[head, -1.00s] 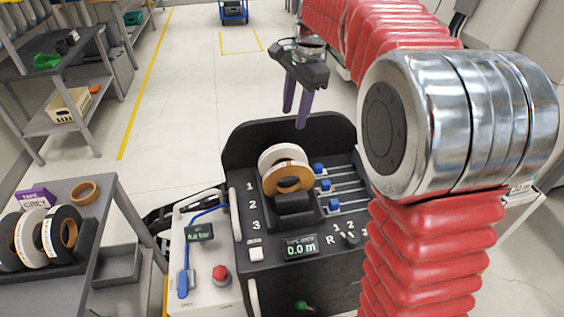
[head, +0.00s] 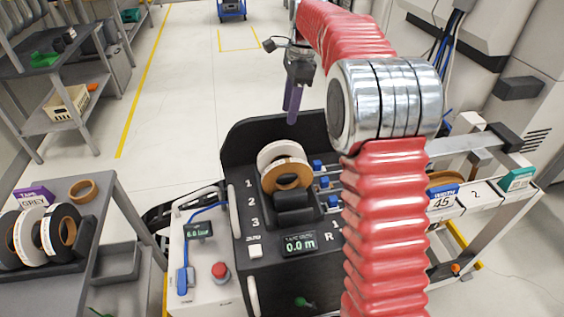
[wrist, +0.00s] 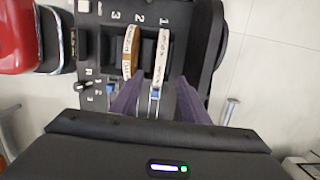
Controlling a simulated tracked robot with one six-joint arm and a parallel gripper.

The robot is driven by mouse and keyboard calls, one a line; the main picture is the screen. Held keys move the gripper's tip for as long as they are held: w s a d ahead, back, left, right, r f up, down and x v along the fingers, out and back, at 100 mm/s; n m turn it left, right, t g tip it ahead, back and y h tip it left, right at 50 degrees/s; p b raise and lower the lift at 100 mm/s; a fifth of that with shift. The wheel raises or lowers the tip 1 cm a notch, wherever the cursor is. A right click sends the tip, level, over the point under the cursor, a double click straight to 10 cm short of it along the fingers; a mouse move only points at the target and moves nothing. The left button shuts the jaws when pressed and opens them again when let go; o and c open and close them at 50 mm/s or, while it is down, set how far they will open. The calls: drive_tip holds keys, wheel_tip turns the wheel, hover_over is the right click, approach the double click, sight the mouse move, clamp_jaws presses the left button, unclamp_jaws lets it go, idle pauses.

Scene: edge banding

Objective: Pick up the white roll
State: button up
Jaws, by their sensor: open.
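A white roll (head: 268,154) stands upright in the black tape machine (head: 240,140), in the slot behind a brown-cored roll (head: 298,176). The wrist view shows the white roll (wrist: 162,52) edge-on, beside the other roll (wrist: 131,48). My gripper (head: 291,117) is open and empty, with purple fingers pointing down, above and behind the machine. In the wrist view my gripper (wrist: 158,88) has its fingertips either side of the line of the white roll, apart from it. Another white roll (head: 24,243) stands among dark rolls in a rack at the left.
Blue sliders (head: 324,182) sit on rails beside the rolls. A side table (head: 45,294) with a loose brown ring (head: 83,190) is at the left. The floor behind the machine is clear.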

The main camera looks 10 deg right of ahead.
sight(282, 143)
drive_tip(key=f, duration=0.2)
drive_tip(key=a+f, duration=0.1)
drive_tip(key=f, duration=0.5)
drive_tip(key=shift+a+f, duration=0.15)
drive_tip(key=shift+f, duration=0.05)
drive_tip(key=shift+f, duration=0.15)
drive_tip(key=shift+w+a+f, duration=0.1)
drive_tip(key=shift+a+f, duration=0.1)
drive_tip(key=shift+f, duration=0.6)
drive_tip(key=shift+s+a+f, duration=0.1)
drive_tip(key=shift+a+f, duration=0.05)
drive_tip(key=shift+f, duration=0.7)
drive_tip(key=shift+w+a+f, duration=0.1)
drive_tip(key=shift+a+f, duration=0.1)
drive_tip(key=shift+f, duration=0.6)
drive_tip(key=shift+c, duration=0.3)
clamp_jaws()
drive_tip(key=shift+r, duration=0.1)
